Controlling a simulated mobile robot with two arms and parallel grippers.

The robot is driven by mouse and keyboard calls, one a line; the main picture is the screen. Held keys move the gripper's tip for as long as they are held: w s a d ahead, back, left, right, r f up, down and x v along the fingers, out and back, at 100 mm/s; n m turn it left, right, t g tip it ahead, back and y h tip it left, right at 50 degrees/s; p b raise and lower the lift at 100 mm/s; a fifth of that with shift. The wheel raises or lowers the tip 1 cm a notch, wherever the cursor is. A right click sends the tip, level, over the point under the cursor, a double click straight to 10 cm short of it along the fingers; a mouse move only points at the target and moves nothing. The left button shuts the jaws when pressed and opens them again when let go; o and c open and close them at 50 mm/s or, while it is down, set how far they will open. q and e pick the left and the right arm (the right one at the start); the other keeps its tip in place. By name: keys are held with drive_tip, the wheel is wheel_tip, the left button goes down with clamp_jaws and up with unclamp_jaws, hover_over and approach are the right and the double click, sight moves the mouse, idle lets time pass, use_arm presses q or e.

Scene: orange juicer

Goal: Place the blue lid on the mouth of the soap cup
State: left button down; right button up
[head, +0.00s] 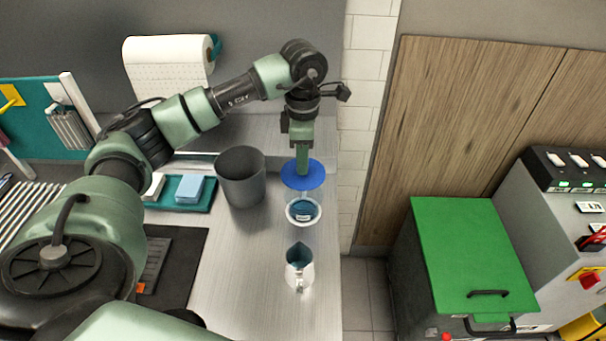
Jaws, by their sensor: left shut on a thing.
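The blue lid (316,176) is a flat blue disc near the right end of the steel counter. My left gripper (302,174) points down and is shut on the blue lid from above. A white-rimmed cup with blue inside (303,211), which looks like the soap cup, stands just in front of the lid. The lid shows behind the cup's mouth and not over it; I cannot tell its exact height above the counter. My right gripper is not in view.
A dark grey bin (241,179) stands left of the lid. A metal pitcher (299,268) stands in front of the cup. A teal tray (206,199) with a light blue sponge (189,188) lies further left. The counter (255,300) ends just right of the cup.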

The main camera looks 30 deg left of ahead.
sight(303, 181)
use_arm(q)
wheel_tip(303, 181, down, 3)
drive_tip(key=shift+s+r, duration=0.1)
drive_tip(key=shift+r, duration=0.1)
wheel_tip(303, 181, down, 4)
drive_tip(key=shift+r+p, duration=0.1)
drive_tip(key=shift+p, duration=0.75)
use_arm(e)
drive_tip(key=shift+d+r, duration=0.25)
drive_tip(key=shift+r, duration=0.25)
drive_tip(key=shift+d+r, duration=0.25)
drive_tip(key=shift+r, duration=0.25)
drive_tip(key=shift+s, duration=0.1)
use_arm(q)
drive_tip(key=shift+f+b, duration=0.5)
drive_tip(key=shift+b, duration=0.05)
drive_tip(key=c, duration=1.2)
unclamp_jaws()
drive_tip(key=shift+c, duration=0.2)
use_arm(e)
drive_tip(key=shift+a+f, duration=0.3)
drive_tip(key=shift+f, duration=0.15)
use_arm(q)
drive_tip(key=shift+r, duration=0.1)
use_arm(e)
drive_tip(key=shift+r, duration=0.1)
